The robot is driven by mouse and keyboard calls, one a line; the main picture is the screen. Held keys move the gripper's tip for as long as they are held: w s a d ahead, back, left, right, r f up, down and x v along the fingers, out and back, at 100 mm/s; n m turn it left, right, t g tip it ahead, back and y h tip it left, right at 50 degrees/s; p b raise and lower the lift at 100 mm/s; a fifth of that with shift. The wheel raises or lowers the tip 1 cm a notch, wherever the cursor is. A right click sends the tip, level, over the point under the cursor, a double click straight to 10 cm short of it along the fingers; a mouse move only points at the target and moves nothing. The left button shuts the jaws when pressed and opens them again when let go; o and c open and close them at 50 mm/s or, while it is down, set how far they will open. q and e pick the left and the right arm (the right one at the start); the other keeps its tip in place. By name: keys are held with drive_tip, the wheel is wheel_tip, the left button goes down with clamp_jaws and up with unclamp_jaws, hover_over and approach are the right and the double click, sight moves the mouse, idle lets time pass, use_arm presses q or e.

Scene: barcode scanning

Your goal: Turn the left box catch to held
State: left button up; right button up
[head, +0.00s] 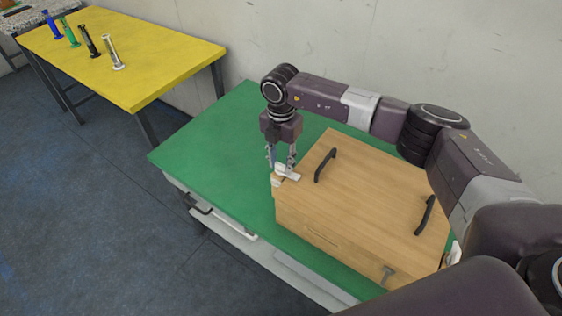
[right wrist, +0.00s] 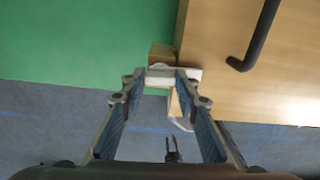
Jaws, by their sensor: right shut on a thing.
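The wooden box (head: 335,195) stands on the green table top, with its lid down. The left catch (head: 288,172), a small white piece, sits at the box's left corner. My right gripper (head: 281,166) points down over this corner and is shut on the catch. In the right wrist view, the pale catch (right wrist: 160,74) lies between the fingertips (right wrist: 160,82), beside the wooden box edge (right wrist: 225,85). The fingers partly hide it, and its exact turn is hard to tell. My left gripper is not in view.
Two black handles (head: 326,164) (head: 425,214) rise from the lid. A grey catch (head: 388,273) is at the box's front right. The green table (head: 215,150) is clear left of the box. A yellow table (head: 150,55) with several coloured stands is at the back left.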

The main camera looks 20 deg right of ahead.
sight(281, 165)
drive_tip(key=shift+w+r+m, duration=0.1)
drive_tip(key=shift+m, duration=0.4)
drive_tip(key=o, duration=1.1)
drive_tip(key=shift+o, duration=0.2)
drive_tip(key=shift+r, duration=0.2)
wheel_tip(281, 165, up, 12)
drive_tip(key=shift+f, duration=0.25)
drive_tip(key=shift+f, duration=0.1)
